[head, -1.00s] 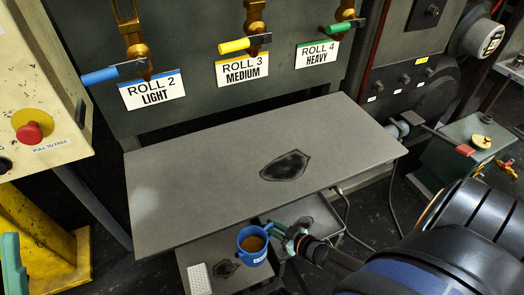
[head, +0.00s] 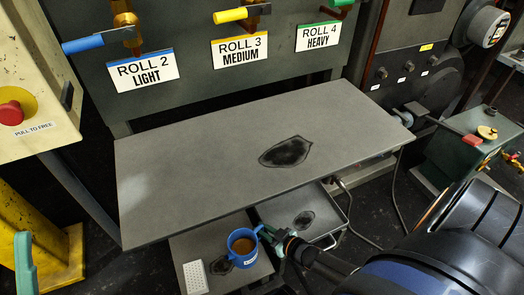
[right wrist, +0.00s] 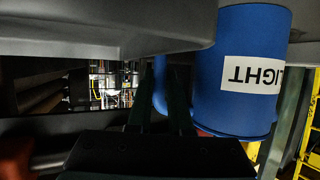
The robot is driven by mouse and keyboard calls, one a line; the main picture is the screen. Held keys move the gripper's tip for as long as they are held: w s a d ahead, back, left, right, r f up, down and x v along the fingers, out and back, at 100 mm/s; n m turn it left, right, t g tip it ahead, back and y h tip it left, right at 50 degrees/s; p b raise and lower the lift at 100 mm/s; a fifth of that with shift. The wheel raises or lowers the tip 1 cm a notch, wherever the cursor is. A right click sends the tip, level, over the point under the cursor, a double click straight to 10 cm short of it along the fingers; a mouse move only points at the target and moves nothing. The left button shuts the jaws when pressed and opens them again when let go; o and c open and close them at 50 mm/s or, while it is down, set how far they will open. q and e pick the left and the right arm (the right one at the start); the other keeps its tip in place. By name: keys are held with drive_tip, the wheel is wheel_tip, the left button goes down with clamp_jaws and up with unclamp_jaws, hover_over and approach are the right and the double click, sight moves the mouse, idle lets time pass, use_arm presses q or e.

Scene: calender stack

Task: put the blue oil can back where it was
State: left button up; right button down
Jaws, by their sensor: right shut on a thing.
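The blue oil can (head: 232,248) is an open, mug-like can with brown liquid inside. It is upright just in front of the grey table's front edge, over the lower shelf (head: 205,243). My right gripper (head: 268,233) is shut on its handle, coming from the right. In the right wrist view the can (right wrist: 230,108) shows a white LIGHT label, upside down in that picture. I cannot tell whether the can touches the shelf.
The grey table (head: 190,185) is bare except for a dark stain (head: 286,152). The lower shelf bears a white perforated block (head: 194,277) left of the can and a dark stain partly behind it. A tray (head: 325,228) with another stain lies right. ROLL 2 LIGHT (head: 143,71) labels the left valve.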

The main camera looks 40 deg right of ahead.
use_arm(q)
drive_tip(key=shift+a, duration=0.1)
use_arm(e)
drive_tip(key=c, duration=0.8)
unclamp_jaws()
drive_tip(key=shift+c, duration=0.2)
drive_tip(key=p+v, duration=0.5)
drive_tip(key=v, duration=0.6)
drive_tip(key=shift+s+r, duration=0.1)
drive_tip(key=shift+r, duration=0.05)
use_arm(q)
wheel_tip(320, 180, up, 6)
drive_tip(key=shift+s+a, duration=0.2)
drive_tip(key=shift+a, duration=0.15)
use_arm(e)
drive_tip(key=shift+s, duration=0.4)
use_arm(q)
drive_tip(key=shift+r, duration=0.1)
drive_tip(key=shift+t, duration=0.3)
